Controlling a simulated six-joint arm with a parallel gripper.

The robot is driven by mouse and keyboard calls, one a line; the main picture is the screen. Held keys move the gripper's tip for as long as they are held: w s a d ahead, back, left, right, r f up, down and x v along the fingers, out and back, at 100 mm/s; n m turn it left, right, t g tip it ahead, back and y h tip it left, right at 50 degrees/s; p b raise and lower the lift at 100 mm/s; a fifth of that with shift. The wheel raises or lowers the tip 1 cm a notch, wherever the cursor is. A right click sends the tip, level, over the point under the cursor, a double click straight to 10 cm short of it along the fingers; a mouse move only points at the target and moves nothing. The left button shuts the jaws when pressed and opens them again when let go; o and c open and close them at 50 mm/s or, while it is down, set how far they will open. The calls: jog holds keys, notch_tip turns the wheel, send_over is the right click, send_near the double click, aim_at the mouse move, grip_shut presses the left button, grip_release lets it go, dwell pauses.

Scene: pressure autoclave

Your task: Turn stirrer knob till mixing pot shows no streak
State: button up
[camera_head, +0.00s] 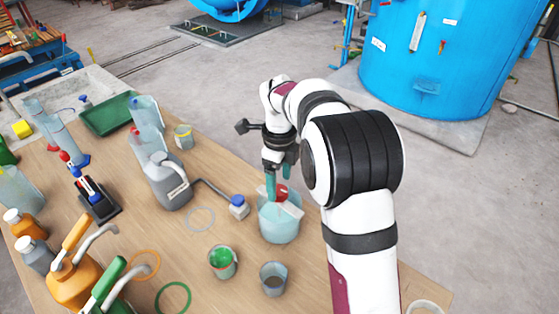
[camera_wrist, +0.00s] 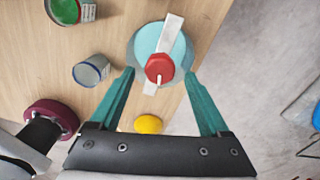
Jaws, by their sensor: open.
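The mixing pot (camera_head: 279,226) is a pale blue, see-through vessel near the table's right edge; it also shows in the wrist view (camera_wrist: 143,43). A white bar (camera_wrist: 171,32) lies across its top and carries the red stirrer knob (camera_wrist: 159,67), which has a pale mark on its near side. My gripper (camera_wrist: 160,74) is open, with one teal finger on either side of the knob and visible gaps to both. In the head view my gripper (camera_head: 280,190) points down over the pot and partly hides the knob. I cannot make out a streak.
A green-filled cup (camera_head: 222,262) and a grey cup (camera_head: 273,279) stand close in front of the pot. A small box with a blue cap (camera_head: 238,207) is to its left, and a grey jug (camera_head: 168,182) farther left. A yellow disc (camera_wrist: 148,124) shows between my fingers.

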aim_at(280, 190)
notch_tip(280, 190, up, 14)
jog(key=shift+f, duration=0.1)
dwell(0.5)
jog(key=s+d+f+n+y, duration=0.1)
jog(key=s+f+n, duration=0.3)
jog(key=s+n, duration=0.5)
jog(key=s+d+f+n, duration=0.1)
jog(key=s+f+n, duration=0.3)
jog(key=s, duration=1.9)
jog(key=n, duration=0.5)
jog(key=shift+s+d+f+n+y, duration=0.15)
jog(key=shift+s+f+n+y, duration=0.05)
jog(key=shift+n+y, duration=0.2)
